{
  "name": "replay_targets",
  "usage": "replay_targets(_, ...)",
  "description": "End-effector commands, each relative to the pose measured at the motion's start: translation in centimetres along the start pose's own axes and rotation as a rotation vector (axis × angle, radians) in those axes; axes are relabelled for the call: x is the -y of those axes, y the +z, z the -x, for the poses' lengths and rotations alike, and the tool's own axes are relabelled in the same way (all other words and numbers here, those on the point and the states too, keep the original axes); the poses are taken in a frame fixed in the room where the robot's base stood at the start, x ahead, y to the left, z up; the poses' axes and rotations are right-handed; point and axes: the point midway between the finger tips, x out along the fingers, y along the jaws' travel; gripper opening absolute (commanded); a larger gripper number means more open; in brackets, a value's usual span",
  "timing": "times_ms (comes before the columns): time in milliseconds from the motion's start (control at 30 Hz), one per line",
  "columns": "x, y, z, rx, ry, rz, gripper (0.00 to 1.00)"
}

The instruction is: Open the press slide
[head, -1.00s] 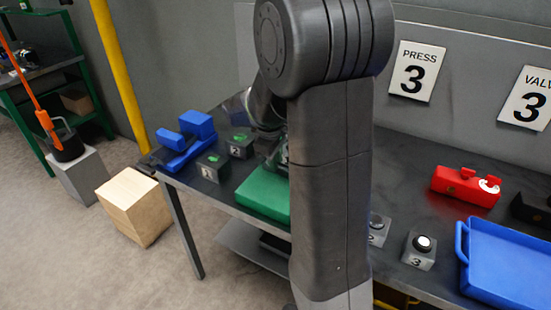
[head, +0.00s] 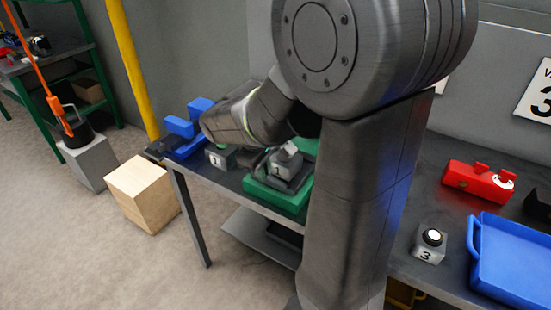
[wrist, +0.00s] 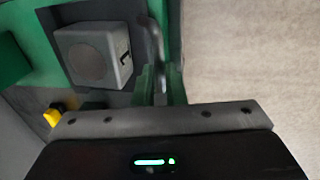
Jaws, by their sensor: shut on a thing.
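In the wrist view, my gripper (wrist: 161,82) has its narrow green fingers close together at the lower end of an upright grey handle (wrist: 154,42); it is shut on this handle. Left of the handle, a grey block (wrist: 95,55) with a round face and a dark mark sits on a dark plate with green around it. In the head view, a grey numbered block (head: 288,164) shows on the green press body (head: 277,197). My arm hides part of the press, and my fingers cannot be made out there. How far the slide stands open cannot be told.
A blue fixture (head: 186,140) and a numbered grey box (head: 220,157) stand left of the press on the dark bench. A wooden block (head: 143,193) stands on the floor. A red device (head: 480,180), a blue tray (head: 515,260) and button box 3 (head: 430,244) are to the right.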

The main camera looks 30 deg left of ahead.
Motion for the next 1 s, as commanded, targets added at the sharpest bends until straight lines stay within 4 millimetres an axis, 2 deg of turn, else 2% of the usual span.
replay_targets(100, 2.3, 0.0, 0.4, -0.001, -0.001, 0.006, 0.0)
replay_targets(300, 4.5, 0.0, 0.9, 0.001, -0.001, 0.003, 0.0)
replay_targets(500, 5.4, 0.0, 1.0, 0.002, -0.001, 0.0, 0.0)
replay_targets(833, 5.4, 0.0, 1.1, 0.002, -0.001, -0.001, 0.0)
replay_targets(867, 5.4, 0.0, 1.1, 0.001, -0.001, -0.001, 0.17)
replay_targets(900, 5.3, 0.0, 1.1, 0.001, -0.001, -0.001, 0.24)
replay_targets(933, 5.3, 0.0, 1.1, 0.001, -0.001, -0.001, 0.3)
replay_targets(1000, 5.3, 0.0, 1.1, 0.001, -0.001, -0.001, 0.33)
